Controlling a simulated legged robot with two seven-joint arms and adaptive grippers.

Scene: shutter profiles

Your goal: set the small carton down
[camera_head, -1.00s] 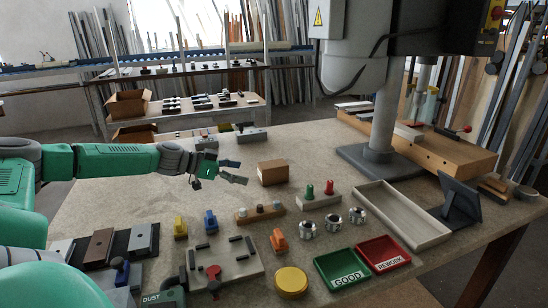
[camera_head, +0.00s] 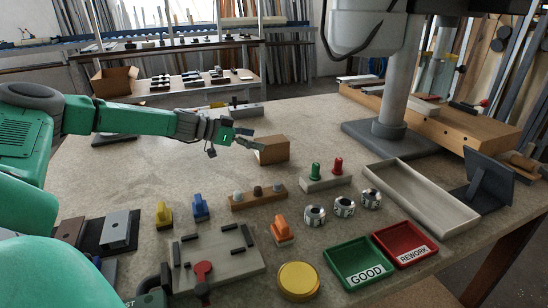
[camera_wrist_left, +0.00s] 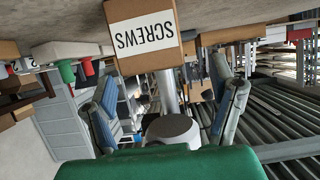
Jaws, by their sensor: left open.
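The small carton (camera_head: 273,150) is a brown box standing upright on the table, towards the back of its middle. In the left wrist view, which is upside down, the carton (camera_wrist_left: 145,62) shows a white SCREWS label. My left gripper (camera_head: 251,140) is just left of the carton, with its fingers pointing at it. It is open, and its two blue-grey fingers stand apart in the left wrist view (camera_wrist_left: 166,80). The carton shows ahead between and beyond the fingertips; I cannot tell if they touch it. My right gripper is not in view.
A block with knobs (camera_head: 258,196) and a holder with green and red buttons (camera_head: 325,183) stand in front of the carton. A long grey tray (camera_head: 420,200) and a column base (camera_head: 388,140) lie to the right.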

